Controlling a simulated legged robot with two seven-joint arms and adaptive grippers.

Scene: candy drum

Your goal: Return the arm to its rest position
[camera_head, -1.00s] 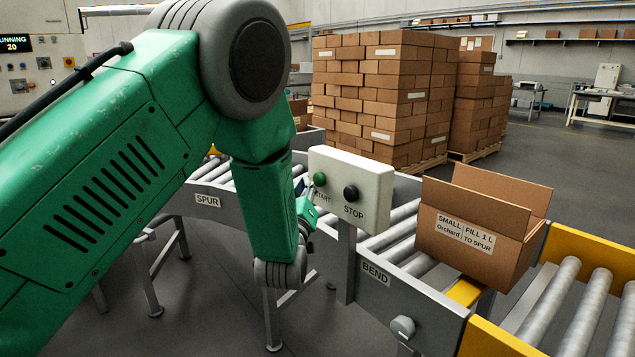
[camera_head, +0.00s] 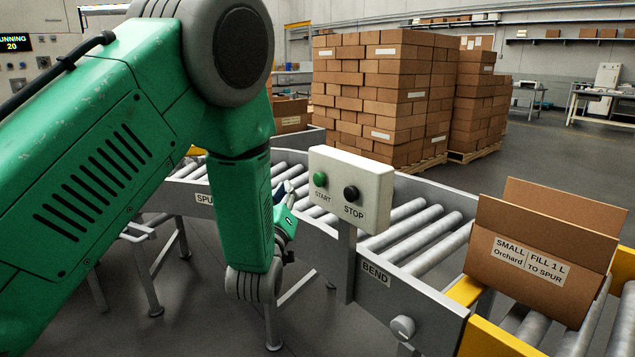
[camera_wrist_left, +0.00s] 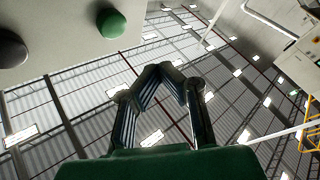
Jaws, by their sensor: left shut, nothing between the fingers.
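My left arm fills the left of the head view, with its forearm hanging down in front of the conveyor. My left gripper (camera_head: 281,190) is just left of the button box (camera_head: 374,184), partly hidden behind my own arm. In the left wrist view the gripper's (camera_wrist_left: 160,72) fingers point up toward the ceiling and their tips meet, with nothing between them. The green START button (camera_head: 320,179) and the black STOP button (camera_head: 351,193) face me; the gripper is apart from both. The green button (camera_wrist_left: 110,22) also shows close by at the wrist view's upper left. My right gripper is not in view.
An open carton (camera_head: 530,225) labelled "Small, Fill 1 L, Orchard to Spur" stands on the rollers at the right. The bend conveyor (camera_head: 425,228) curves behind the button post. Stacked cartons (camera_head: 370,95) stand on pallets behind. Open floor lies at the back right.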

